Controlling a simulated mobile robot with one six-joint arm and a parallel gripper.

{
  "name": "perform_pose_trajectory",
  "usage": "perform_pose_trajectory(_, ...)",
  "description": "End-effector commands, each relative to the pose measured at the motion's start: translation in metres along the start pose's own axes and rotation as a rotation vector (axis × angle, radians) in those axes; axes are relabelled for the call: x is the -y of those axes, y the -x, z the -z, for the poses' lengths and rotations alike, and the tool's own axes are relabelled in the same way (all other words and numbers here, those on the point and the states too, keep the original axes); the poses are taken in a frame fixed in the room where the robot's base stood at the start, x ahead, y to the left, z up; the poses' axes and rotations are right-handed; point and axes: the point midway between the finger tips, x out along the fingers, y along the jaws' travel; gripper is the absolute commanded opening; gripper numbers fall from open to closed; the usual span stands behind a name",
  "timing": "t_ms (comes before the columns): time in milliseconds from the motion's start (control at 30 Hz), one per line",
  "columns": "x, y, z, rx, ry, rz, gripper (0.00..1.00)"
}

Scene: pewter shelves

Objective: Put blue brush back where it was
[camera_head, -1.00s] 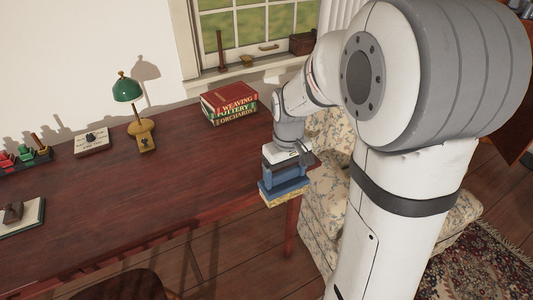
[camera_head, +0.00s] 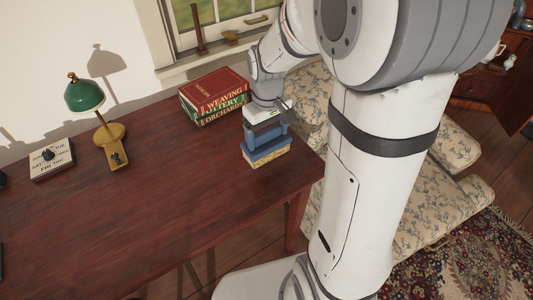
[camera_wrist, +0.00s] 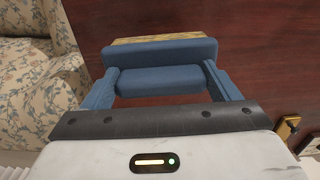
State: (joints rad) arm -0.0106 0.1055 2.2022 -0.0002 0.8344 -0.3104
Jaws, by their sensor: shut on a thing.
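The blue brush (camera_head: 266,154) has a blue back and pale yellow bristles, which face down. My gripper (camera_head: 266,134) is shut on it and holds it upright over the right part of the dark red wooden desk (camera_head: 150,205). In the wrist view, the brush (camera_wrist: 160,51) lies crosswise beyond my gripper (camera_wrist: 160,80), with its grip between the two blue fingers. A strip of bristles shows at its far edge. I cannot tell whether the bristles touch the desk.
A stack of books (camera_head: 214,95) stands close behind and left of my gripper. A green lamp (camera_head: 98,110) and a small block with a dark knob (camera_head: 50,160) stand farther left. The desk's front middle is clear. A floral armchair (camera_head: 400,190) stands beyond the desk's right edge.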

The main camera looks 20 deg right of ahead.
Motion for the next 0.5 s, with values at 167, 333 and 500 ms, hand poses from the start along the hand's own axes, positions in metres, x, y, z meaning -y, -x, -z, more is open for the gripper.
perform_pose_trajectory(167,0.000,-0.033,-0.001,0.003,-0.002,0.001,0.46)
perform_pose_trajectory(333,-0.001,-0.045,0.000,0.001,-0.002,0.000,0.46)
perform_pose_trajectory(500,-0.001,-0.068,-0.001,0.004,-0.003,0.001,0.46)
